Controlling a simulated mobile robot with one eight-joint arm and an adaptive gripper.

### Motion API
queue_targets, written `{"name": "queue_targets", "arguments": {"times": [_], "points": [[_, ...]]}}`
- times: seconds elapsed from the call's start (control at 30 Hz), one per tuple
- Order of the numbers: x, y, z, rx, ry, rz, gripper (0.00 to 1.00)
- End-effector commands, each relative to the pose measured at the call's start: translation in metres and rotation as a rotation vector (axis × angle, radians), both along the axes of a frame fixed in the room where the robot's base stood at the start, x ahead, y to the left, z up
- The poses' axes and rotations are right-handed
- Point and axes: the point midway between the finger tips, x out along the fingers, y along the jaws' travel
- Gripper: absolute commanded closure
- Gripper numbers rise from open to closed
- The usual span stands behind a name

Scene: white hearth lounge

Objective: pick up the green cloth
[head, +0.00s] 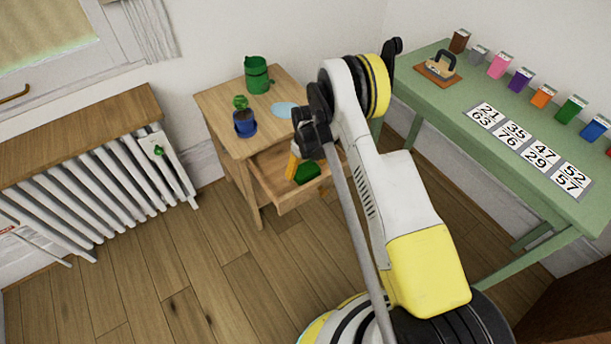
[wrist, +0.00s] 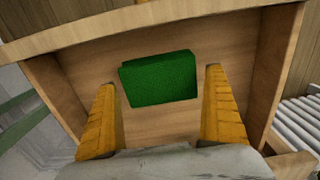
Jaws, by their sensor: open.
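The green cloth (head: 307,172) is a folded, block-like piece lying in the open drawer (head: 262,184) of a small wooden side table (head: 219,103). In the wrist view the cloth (wrist: 158,78) lies on the drawer floor, near its middle. My gripper (wrist: 160,90) is open, with one orange finger on either side of the cloth and a clear gap to each. The fingers point into the drawer, and their tips appear near the cloth's near edge. In the head view my gripper (head: 293,165) is partly hidden by my arm.
On the side table stand a green watering can (head: 257,75), a small plant in a blue pot (head: 244,123) and a pale blue disc (head: 284,109). A radiator (head: 100,190) is at left. A green table (head: 455,103) with number cards and coloured boxes is at right.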

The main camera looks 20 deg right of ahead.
Motion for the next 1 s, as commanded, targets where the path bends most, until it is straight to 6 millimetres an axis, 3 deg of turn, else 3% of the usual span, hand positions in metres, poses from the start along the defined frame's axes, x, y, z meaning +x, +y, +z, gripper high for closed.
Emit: {"name": "queue_targets", "arguments": {"times": [0.07,0.27,0.43,0.83,1.0], "points": [[0.0,0.0,-0.012,0.0,0.0,0.0,0.0],[0.0,0.0,-0.011,0.0,0.0,0.0,0.0],[0.0,0.0,-0.011,0.0,0.0,0.0,0.43],[0.0,0.0,-0.009,0.0,0.0,0.0,0.44],[0.0,0.0,0.005,0.0,0.0,0.0,0.44]]}}
